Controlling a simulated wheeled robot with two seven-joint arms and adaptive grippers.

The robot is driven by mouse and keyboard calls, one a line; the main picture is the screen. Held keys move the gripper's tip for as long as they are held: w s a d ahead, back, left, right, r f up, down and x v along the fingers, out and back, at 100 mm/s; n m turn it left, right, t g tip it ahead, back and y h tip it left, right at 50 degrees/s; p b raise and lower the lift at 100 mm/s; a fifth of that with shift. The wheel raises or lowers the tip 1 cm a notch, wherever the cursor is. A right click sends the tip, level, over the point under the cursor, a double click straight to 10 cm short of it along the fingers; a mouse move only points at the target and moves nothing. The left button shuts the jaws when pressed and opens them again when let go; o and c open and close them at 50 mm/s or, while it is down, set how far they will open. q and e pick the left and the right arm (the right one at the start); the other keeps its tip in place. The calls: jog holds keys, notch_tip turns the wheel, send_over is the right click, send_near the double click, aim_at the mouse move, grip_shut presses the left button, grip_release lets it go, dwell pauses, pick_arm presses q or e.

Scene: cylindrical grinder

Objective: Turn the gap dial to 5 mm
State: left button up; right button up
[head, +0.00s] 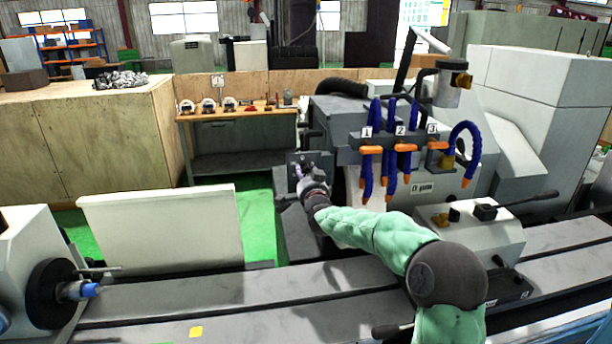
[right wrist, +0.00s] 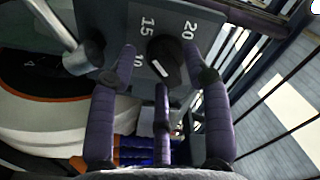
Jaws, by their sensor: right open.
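The gap dial is a dark round knob (right wrist: 168,50) with a white mark on its lower part, on a grey plate (right wrist: 215,14). The plate reads 20 at upper right, 15 at upper left and 10, partly hidden, at left. No 5 is visible. The mark points down, past the 10. My right gripper (right wrist: 162,66) is open, with purple fingers on either side of the knob and a third below it. Whether they touch it, I cannot tell. In the head view the right gripper (head: 303,178) is at the plate (head: 296,158), covering the dial. My left gripper is not in view.
Blue hoses (head: 375,150) with orange nozzles hang on the grinder right of my gripper. A metal lever (right wrist: 54,30) stands beside the plate. A white splash panel (head: 165,228) stands at left. A workbench (head: 235,113) with small gauges is behind.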

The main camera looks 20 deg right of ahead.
jog(key=shift+c, duration=0.3)
grip_shut()
jog(key=shift+n, duration=0.3)
